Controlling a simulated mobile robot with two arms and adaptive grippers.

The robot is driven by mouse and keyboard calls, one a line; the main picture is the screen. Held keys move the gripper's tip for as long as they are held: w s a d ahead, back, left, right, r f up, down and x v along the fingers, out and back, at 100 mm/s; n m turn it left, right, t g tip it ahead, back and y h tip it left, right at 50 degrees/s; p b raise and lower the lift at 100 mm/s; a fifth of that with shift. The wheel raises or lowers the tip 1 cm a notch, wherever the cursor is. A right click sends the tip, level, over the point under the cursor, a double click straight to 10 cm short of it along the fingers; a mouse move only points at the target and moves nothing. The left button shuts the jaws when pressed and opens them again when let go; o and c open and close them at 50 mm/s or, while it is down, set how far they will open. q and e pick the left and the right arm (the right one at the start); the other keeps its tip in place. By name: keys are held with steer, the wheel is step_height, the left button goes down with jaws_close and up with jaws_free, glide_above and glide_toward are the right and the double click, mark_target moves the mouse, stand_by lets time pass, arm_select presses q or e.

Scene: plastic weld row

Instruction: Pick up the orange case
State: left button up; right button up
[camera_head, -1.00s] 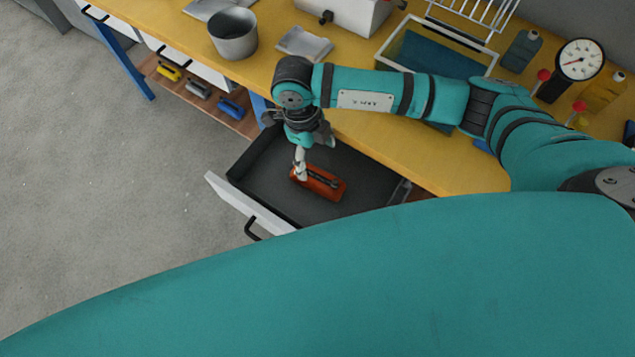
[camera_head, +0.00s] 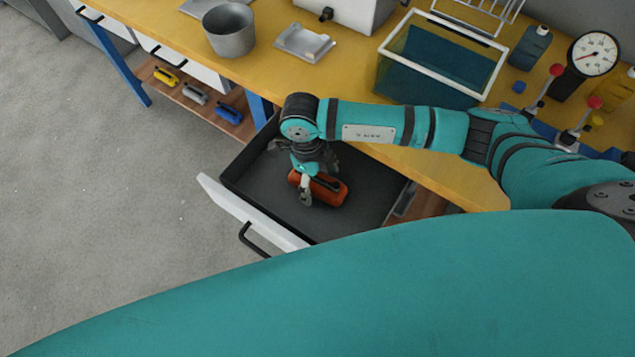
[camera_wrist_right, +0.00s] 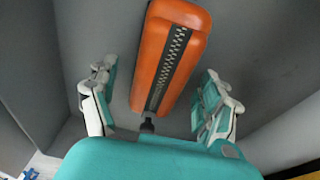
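The orange case (camera_head: 329,192) lies in the open drawer (camera_head: 262,205), which has a dark inside and a white front. In the right wrist view the case (camera_wrist_right: 153,48) shows a dark zip-like strip along it, and its near end lies between the fingers. My right gripper (camera_head: 312,188) is down in the drawer over the left part of the case. In the right wrist view its two fingers (camera_wrist_right: 157,110) are spread apart on either side of the case, with gaps to it. My left gripper is not in view.
The yellow workbench (camera_head: 355,60) holds a grey bucket (camera_head: 230,32), a metal tray (camera_head: 305,43), a blue-filled tank (camera_head: 432,65) and a gauge (camera_head: 593,53). A lower shelf (camera_head: 190,108) holds several small coloured items. Grey floor (camera_head: 90,210) is free at left.

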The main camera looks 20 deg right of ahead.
mark_target(317, 180)
steer(key=c, duration=1.3)
steer(key=shift+o, duration=0.2)
step_height(317, 180, up, 10)
